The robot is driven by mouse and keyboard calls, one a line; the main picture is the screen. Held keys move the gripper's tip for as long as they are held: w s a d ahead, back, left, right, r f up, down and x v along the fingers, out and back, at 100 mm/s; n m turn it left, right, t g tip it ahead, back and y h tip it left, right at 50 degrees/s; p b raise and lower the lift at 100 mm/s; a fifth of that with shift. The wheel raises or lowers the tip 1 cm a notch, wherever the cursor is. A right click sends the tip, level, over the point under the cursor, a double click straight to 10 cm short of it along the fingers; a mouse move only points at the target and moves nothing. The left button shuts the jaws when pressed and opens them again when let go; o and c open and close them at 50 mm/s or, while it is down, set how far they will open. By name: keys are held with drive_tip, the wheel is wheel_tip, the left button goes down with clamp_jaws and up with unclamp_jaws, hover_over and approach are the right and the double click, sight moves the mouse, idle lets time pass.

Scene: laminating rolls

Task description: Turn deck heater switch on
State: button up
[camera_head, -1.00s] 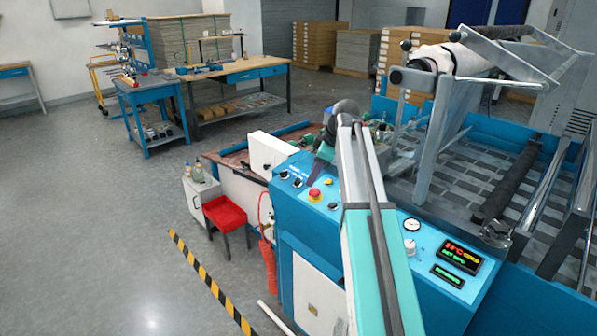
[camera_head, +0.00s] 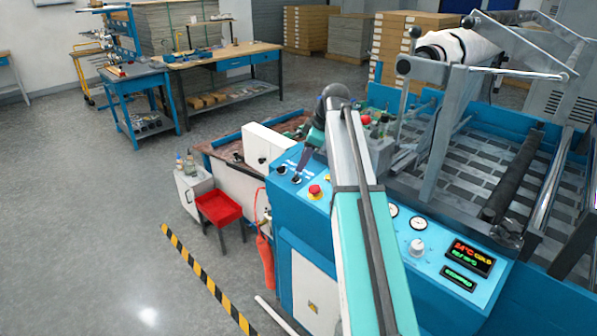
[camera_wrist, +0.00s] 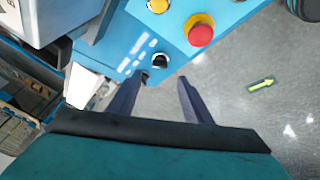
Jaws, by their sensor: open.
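The blue control panel (camera_head: 375,215) carries two black rotary switches at its far left end, one (camera_head: 282,170) further out and one (camera_head: 296,179) nearer the red button. In the wrist view one black switch (camera_wrist: 160,60) shows clearly; the other (camera_wrist: 145,77) is partly hidden by the left fingertip. Small white labels sit beside them, too blurred to read. My gripper (camera_wrist: 163,76) is open and empty, its dark fingers over the panel edge by the switches. In the head view my gripper (camera_head: 301,165) hangs just above them. Contact with a switch cannot be told.
A red emergency button (camera_head: 314,190) sits close by on the panel. Gauges, a white knob (camera_head: 417,246) and a lit display (camera_head: 470,257) reading COLD are further right. A white box (camera_head: 266,145) stands left of the switches. Floor is clear at left.

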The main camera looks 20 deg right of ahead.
sight(296, 175)
drive_tip(key=shift+f, duration=0.1)
drive_tip(key=shift+p+x, duration=0.85)
drive_tip(key=shift+x, duration=2.8)
drive_tip(key=shift+d, duration=0.1)
drive_tip(key=shift+c, duration=0.2)
drive_tip(key=c, duration=1)
